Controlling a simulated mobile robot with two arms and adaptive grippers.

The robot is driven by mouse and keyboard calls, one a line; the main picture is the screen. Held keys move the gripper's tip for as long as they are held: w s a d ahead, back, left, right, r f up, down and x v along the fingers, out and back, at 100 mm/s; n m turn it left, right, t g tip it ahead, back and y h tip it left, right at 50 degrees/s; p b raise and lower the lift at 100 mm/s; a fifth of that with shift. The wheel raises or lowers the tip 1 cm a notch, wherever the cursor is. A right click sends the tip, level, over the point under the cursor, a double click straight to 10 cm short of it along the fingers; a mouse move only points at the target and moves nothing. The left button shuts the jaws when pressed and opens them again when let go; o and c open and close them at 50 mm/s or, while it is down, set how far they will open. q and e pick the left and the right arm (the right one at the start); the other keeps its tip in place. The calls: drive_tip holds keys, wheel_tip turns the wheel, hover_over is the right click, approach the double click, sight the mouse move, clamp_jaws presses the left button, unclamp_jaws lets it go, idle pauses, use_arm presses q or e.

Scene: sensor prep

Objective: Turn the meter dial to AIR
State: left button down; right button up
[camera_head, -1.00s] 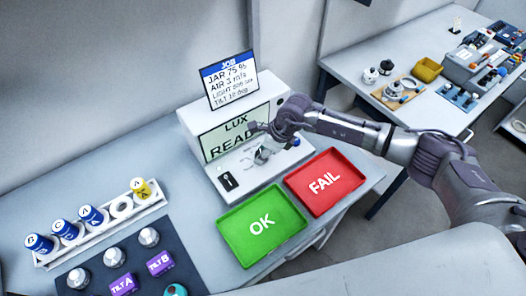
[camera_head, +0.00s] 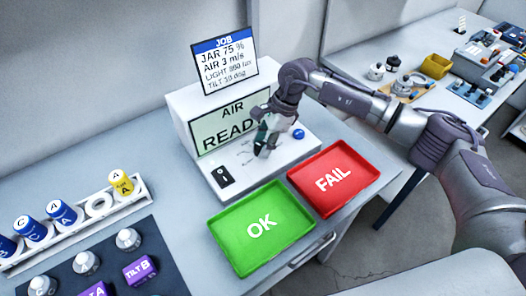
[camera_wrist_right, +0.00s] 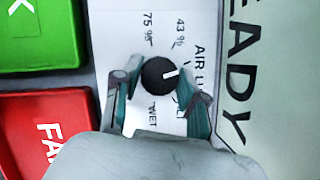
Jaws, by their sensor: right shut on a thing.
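The meter (camera_head: 205,160) is a white box on the bench, with its screen (camera_head: 228,128) reading AIR and READY. My right gripper (camera_head: 264,144) is over the meter's sloped front panel and hides the dial in the head view. In the right wrist view the dial (camera_wrist_right: 156,75) is a round black knob with a white pointer line, seen between the two fingertips of my right gripper (camera_wrist_right: 160,78). The fingers are shut on the dial from both sides. The AIR label (camera_wrist_right: 199,58) is printed on the panel near the dial, partly covered by a finger. My left gripper is out of view.
A job card (camera_head: 224,62) stands on the meter. A green OK tray (camera_head: 225,249) and a red FAIL tray (camera_head: 335,210) lie in front. A blue knob (camera_head: 298,134) and a black switch (camera_head: 222,176) flank the gripper. A jar rack (camera_head: 75,233) stands at the left.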

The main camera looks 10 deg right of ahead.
drive_tip(key=shift+w+n+b, duration=0.1)
drive_tip(key=shift+n+b, duration=0.4)
drive_tip(key=shift+b, duration=0.05)
drive_tip(key=shift+r, duration=0.1)
drive_tip(key=o, duration=1.1)
drive_tip(key=shift+o, duration=0.2)
drive_tip(key=v, duration=1.2)
drive_tip(key=shift+w, duration=0.1)
